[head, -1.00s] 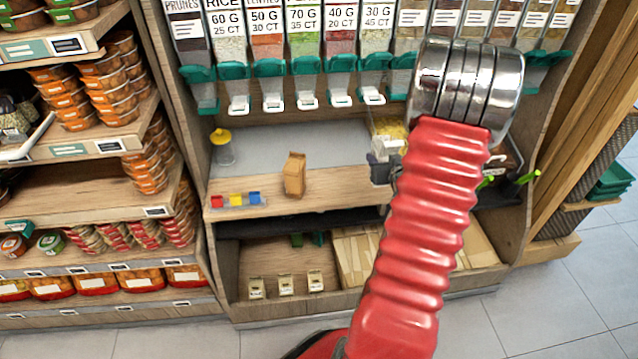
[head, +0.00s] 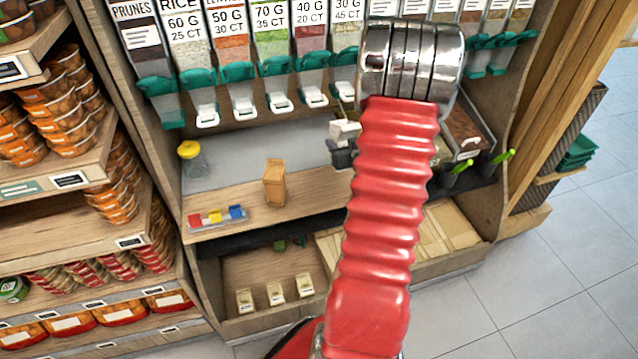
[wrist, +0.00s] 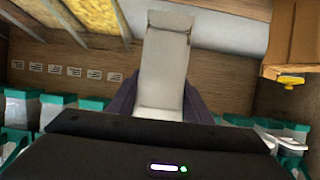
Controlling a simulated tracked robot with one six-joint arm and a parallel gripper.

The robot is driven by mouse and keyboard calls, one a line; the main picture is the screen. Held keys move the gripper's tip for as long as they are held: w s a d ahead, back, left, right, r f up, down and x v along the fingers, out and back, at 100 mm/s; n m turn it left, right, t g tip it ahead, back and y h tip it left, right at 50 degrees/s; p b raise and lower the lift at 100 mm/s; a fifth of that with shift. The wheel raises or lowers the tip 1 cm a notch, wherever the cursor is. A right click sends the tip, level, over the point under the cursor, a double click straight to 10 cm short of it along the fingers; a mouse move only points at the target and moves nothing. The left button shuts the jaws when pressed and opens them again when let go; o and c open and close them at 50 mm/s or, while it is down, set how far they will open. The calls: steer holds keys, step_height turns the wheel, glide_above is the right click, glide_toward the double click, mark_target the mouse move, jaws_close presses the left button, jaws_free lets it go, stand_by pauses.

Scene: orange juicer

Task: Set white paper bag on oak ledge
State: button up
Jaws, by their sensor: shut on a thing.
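The white paper bag (head: 345,131) shows small beside my red arm in the head view, in my dark gripper (head: 342,155). In the wrist view the pale bag (wrist: 163,65) stands out between the dark fingers (wrist: 160,105), which are shut on it. The oak ledge (head: 318,192) is the wooden front strip of the middle shelf. The bag shows above and behind the ledge's right part, and I cannot tell its exact height. My arm hides the ledge's right end.
A brown paper bag (head: 274,184) stands on the ledge. A rack of red, yellow and blue blocks (head: 217,216) is at its left end, with a yellow-lidded jar (head: 192,160) behind. Dispensers with green spouts (head: 240,82) hang above. Bare ledge shows right of the brown bag.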

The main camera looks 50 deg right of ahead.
steer(key=shift+f, duration=2.8)
steer(key=shift+f, duration=2.1)
steer(key=o, duration=1.1)
steer(key=v, duration=1.2)
steer(key=shift+r, duration=0.1)
